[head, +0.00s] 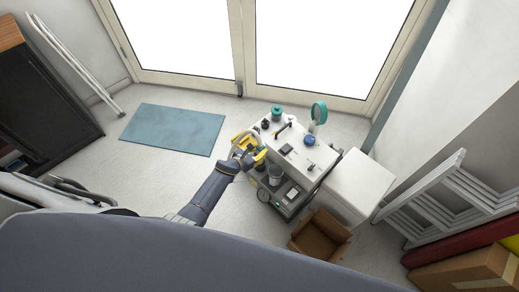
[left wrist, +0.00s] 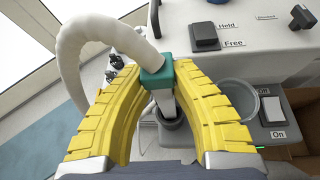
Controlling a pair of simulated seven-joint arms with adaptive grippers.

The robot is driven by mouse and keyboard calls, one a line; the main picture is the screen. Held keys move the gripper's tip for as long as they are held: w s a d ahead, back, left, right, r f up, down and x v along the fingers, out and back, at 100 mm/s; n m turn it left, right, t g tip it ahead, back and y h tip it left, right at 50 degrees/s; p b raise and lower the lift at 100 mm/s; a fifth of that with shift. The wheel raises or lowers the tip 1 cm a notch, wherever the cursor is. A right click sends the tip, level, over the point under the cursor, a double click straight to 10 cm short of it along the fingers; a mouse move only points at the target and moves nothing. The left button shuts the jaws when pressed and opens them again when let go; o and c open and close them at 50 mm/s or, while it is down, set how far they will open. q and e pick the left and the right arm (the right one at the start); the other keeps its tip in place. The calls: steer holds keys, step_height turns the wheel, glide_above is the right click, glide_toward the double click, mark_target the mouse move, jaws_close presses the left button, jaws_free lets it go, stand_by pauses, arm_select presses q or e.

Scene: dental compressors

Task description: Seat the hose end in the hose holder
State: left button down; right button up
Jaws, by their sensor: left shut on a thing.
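My left gripper (head: 257,157) is at the left side of the white compressor unit in the head view. In the left wrist view its yellow fingers (left wrist: 160,80) are shut on the teal collar of the hose end (left wrist: 157,76). The white hose (left wrist: 90,35) arcs up and to the left from the collar. A grey tip points down from the collar toward a dark round hose holder (left wrist: 172,124). The tip overlaps the holder's ring in the picture; I cannot tell whether it is inside or just above. My right gripper is not in view.
A switch marked Held and Free (left wrist: 205,35) is on the white top. A grey cup (left wrist: 240,100) and an On/Off switch (left wrist: 272,109) are right of the holder. A cardboard box (head: 320,236) and white cabinet (head: 357,187) stand right. The floor around the blue mat (head: 173,129) is clear.

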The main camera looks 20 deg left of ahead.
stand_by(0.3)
arm_select(q)
steer(key=c, duration=1.1)
jaws_free()
steer(key=shift+f, duration=0.1)
steer(key=shift+s, duration=0.1)
steer(key=shift+s+a+r, duration=0.25)
steer(key=shift+s+a, duration=0.1)
steer(key=shift+s, duration=0.1)
steer(key=v, duration=1)
steer(key=shift+s+r, duration=0.25)
steer(key=shift+s, duration=0.05)
